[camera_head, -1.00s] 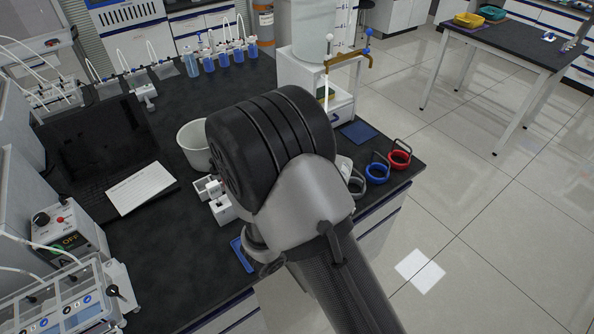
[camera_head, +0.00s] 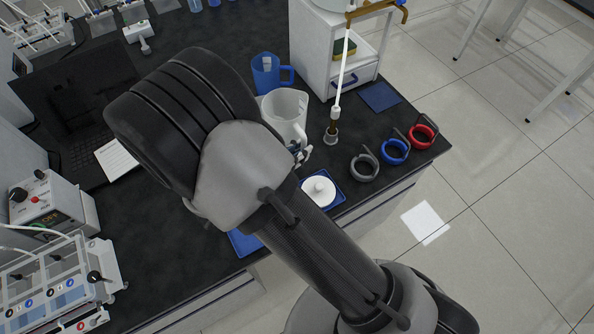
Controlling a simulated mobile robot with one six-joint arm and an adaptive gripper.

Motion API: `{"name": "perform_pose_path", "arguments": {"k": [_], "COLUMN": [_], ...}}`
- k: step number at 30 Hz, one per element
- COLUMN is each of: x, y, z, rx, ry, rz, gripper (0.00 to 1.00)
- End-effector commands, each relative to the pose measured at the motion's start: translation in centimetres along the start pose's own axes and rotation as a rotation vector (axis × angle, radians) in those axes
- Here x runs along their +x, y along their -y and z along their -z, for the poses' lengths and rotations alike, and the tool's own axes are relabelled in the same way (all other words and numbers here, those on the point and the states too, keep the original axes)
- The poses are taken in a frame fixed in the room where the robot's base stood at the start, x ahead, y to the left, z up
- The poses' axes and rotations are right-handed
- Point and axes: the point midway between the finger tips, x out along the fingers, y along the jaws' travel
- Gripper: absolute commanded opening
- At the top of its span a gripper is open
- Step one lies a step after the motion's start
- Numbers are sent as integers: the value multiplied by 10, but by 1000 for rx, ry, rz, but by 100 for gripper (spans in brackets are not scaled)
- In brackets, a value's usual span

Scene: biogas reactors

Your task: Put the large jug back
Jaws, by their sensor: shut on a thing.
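The large jug (camera_head: 286,108) is pale and translucent, with its open top showing, in the middle of the head view. My gripper (camera_head: 302,154) shows only as a small pale piece at the jug's near side. It is shut on the jug. My dark wrist hides most of the gripper and the jug's lower left side. I cannot tell whether the jug's base touches the bench.
A blue jug (camera_head: 268,73) stands just behind the large jug. Grey (camera_head: 365,165), blue (camera_head: 396,150) and red (camera_head: 423,131) rings line the right edge. A blue mat (camera_head: 380,97) lies bare. A white lidded dish (camera_head: 319,189) sits in front.

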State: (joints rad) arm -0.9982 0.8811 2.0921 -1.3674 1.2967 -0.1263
Motion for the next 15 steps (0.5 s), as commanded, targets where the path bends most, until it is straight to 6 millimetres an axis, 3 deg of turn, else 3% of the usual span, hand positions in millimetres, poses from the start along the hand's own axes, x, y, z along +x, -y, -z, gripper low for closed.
{"name": "perform_pose_path", "arguments": {"k": [1, 4, 15], "x": [5, 11, 21], "y": [1, 2, 3], "z": [15, 33, 66], "rx": [-2, -1, 0], "ry": [1, 1, 1], "rz": [1, 0, 0], "gripper": [0, 0, 0]}}
